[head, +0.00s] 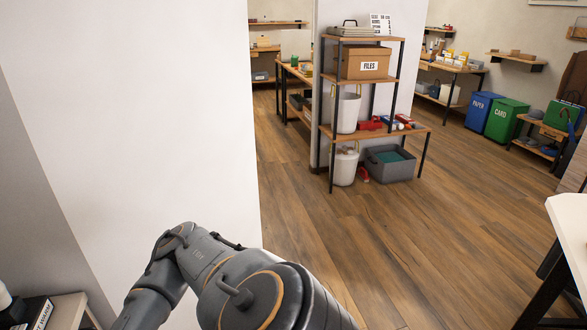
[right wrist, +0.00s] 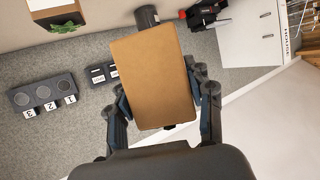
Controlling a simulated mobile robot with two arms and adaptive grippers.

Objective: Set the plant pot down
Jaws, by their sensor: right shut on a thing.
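In the right wrist view my right gripper (right wrist: 158,95) is shut on a tan, box-shaped thing (right wrist: 152,75), with one finger along each long side. I see only its flat tan face, and no leaves show on it, so I cannot tell whether it is the plant pot. A green plant (right wrist: 66,27) shows at the upper left of the same view, beside a box-shaped brown and white holder (right wrist: 54,14), apart from the gripper. No gripper shows in the head view, only an arm of mine at the bottom.
In the right wrist view, a dark block with three round pads (right wrist: 45,92), a dark cylinder (right wrist: 147,15) and a white binder-like thing (right wrist: 250,42) lie around the gripper. In the head view, a shelf unit (head: 360,133) stands beyond open wooden floor (head: 330,240). A white tabletop (head: 572,225) is at right.

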